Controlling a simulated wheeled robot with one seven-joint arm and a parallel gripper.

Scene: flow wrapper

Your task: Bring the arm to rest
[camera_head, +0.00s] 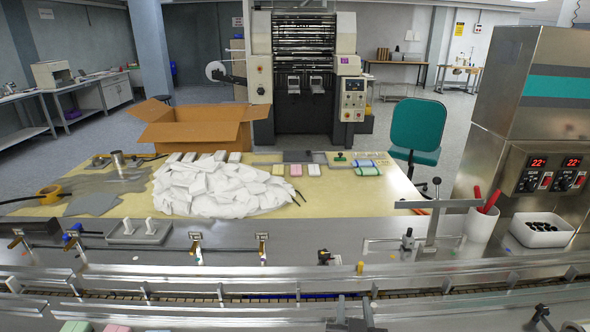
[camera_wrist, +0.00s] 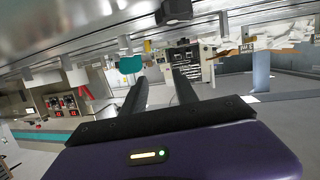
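My gripper (camera_wrist: 158,74) shows in the wrist view, with two dark fingers reaching up from a purple body. The fingers stand apart, and nothing shows between them. The wrist picture appears upside down, with the room tilted behind the fingers. No object is seen touching the fingers. In the head view I cannot make out my gripper for sure; a dark grey shape at the bottom edge, right of centre, is cut off.
A conveyor rail (camera_head: 250,283) crosses the front. Behind it a table (camera_head: 340,200) holds a heap of white packets (camera_head: 215,190). An open carton (camera_head: 195,130), a teal chair (camera_head: 415,128), a steel cabinet (camera_head: 545,90) and a white bin (camera_head: 541,233) stand around it.

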